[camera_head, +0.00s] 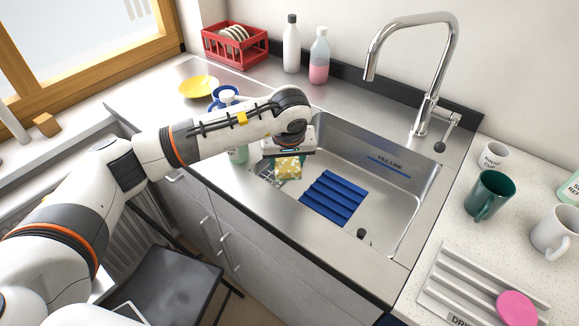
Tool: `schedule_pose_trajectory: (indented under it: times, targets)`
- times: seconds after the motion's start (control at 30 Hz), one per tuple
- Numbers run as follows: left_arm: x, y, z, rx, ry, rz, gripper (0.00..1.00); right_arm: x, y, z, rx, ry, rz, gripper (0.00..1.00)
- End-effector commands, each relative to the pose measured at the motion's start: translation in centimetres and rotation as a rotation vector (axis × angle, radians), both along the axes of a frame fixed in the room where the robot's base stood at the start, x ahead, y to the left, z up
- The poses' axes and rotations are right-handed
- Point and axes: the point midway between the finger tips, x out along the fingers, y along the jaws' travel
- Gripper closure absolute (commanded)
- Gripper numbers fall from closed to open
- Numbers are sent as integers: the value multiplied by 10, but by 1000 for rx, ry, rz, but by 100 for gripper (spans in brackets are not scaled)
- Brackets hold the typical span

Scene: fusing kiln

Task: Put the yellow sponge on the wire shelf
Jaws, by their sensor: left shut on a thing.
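The yellow sponge (289,170), with a pale pattern, is at the left end of the steel sink. My left gripper (288,156) reaches in from the left, points down and is shut on the sponge from above. A small piece of wire grid, apparently the wire shelf (266,174), shows just left of the sponge at the sink's left wall. The arm and sponge hide part of it. I cannot tell whether the sponge touches the wire. My right gripper is not in view.
A blue ribbed mat (333,198) lies in the sink (385,217), and a tall tap (431,105) stands behind it. Mugs, including a green one (489,194), stand on the right counter. Bottles (319,56), a red rack (235,45) and a yellow plate (199,86) are behind my arm.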

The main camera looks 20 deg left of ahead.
Motion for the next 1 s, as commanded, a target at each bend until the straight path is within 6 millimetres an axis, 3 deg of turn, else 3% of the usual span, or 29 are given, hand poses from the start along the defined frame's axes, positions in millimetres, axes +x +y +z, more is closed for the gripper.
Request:
schedule_pose_trajectory:
  times: [0.17,0.3,0.4,0.77,0.8,0.9,1.0]
  targets:
    - [10,-4,0,0,-1,0,64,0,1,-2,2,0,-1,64]
    - [9,-4,-27,-2,2,0,64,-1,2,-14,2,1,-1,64]
    - [9,-4,-36,-1,1,0,64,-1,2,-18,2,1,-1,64]
    - [9,-3,-39,0,-1,0,64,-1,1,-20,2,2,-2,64]
    - [9,-3,-38,0,-1,0,43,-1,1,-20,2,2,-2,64]
    - [9,-3,-38,-1,0,0,27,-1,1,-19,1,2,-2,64]
    - [9,-3,-38,0,0,0,24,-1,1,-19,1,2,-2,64]
